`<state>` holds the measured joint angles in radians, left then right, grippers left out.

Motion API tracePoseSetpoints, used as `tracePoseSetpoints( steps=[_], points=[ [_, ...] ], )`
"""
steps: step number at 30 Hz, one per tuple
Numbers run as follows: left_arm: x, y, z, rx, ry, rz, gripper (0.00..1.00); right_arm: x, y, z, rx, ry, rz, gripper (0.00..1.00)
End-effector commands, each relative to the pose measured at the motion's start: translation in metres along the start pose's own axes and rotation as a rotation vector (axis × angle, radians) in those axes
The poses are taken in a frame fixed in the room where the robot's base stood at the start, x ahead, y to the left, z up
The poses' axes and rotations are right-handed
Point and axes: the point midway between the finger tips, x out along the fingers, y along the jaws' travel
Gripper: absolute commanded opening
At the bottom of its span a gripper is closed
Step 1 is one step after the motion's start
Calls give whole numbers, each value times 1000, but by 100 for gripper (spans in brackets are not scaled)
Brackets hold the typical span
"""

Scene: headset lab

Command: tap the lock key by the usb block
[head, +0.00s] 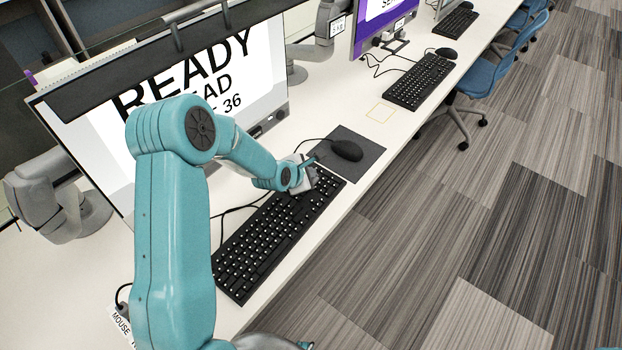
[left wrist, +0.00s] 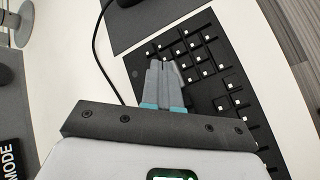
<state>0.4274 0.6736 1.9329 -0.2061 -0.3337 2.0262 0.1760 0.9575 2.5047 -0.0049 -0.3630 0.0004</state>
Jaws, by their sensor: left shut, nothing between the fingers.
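A black keyboard (head: 262,247) with white-marked keys lies on the white desk in front of the near monitor. My left gripper (head: 312,180) is over the keyboard's far end, near the mouse mat. In the left wrist view my left gripper (left wrist: 162,66) is shut and empty, its fingertips over the corner of the keyboard (left wrist: 236,100) beside several keys. I cannot tell whether the tips touch a key. The lock key cannot be made out, and the fingers may cover it. I cannot pick out a usb block. My right gripper is not in view.
A black mouse (head: 347,150) rests on a dark mat (head: 362,160) just past the keyboard. The near monitor (head: 235,75) reads "READY" and stands behind my left arm. Cables run along the desk. A second keyboard (head: 420,82) and a blue chair (head: 480,75) are farther off.

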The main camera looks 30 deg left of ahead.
Motion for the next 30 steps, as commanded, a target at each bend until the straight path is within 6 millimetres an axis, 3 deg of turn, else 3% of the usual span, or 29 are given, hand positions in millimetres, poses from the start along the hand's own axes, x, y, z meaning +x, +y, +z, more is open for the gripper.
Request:
tracePoseSetpoints(
  steps=[22,30],
  points=[
    [2,-2,-2,0,0,-1,0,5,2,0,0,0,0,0],
    [-6,5,4,0,0,1,0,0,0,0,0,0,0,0]
  ],
)
